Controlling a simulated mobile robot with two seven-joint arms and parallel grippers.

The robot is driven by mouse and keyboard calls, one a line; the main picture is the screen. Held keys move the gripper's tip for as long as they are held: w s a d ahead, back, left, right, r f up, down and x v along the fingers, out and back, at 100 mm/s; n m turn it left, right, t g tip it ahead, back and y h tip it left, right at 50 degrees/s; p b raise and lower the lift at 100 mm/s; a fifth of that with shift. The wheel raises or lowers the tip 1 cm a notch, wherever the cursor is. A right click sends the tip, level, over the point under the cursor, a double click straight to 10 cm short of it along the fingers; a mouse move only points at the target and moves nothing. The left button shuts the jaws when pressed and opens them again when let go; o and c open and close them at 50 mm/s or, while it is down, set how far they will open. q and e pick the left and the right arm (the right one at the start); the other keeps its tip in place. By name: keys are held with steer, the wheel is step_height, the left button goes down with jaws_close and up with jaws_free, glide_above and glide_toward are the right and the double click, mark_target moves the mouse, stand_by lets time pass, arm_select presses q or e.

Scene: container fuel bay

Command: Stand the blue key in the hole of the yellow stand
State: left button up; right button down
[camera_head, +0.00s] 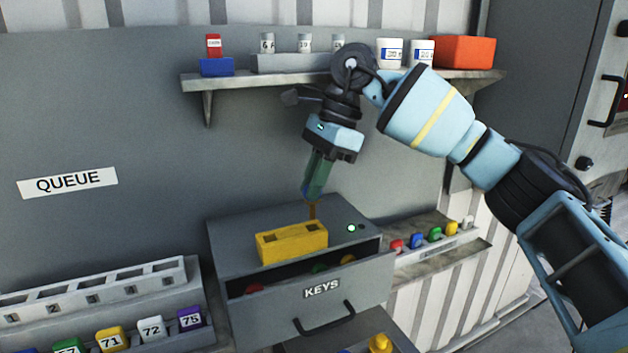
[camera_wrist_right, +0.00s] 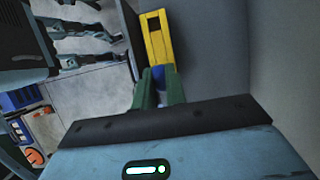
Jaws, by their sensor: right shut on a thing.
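The yellow stand (camera_head: 291,246) sits on top of the grey key cabinet and has dark square holes in its top face. It also shows in the right wrist view (camera_wrist_right: 159,45), just beyond my fingertips. My right gripper (camera_head: 314,192) points down over the right end of the stand, its green fingers shut on the blue key. The key's blue part (camera_wrist_right: 158,74) shows between the fingers in the wrist view. Its brown shaft (camera_head: 312,211) hangs below them, close to the stand's right end. I cannot tell whether its tip touches the stand. My left gripper is not in view.
The KEYS drawer (camera_head: 321,290) is pulled open, with coloured pieces inside. A shelf (camera_head: 235,79) with jars and a red box runs above, behind my right arm. A ledge (camera_head: 462,247) with coloured pieces lies right. A rack (camera_head: 95,290) and numbered tags stand at lower left.

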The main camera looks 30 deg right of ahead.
mark_target(314, 206)
steer(key=shift+f, duration=0.15)
steer(key=shift+f, duration=0.5)
steer(key=shift+f, duration=0.1)
steer(key=shift+f, duration=0.55)
stand_by(0.4)
steer(key=shift+f, duration=0.65)
steer(key=shift+f, duration=0.15)
steer(key=shift+f, duration=0.35)
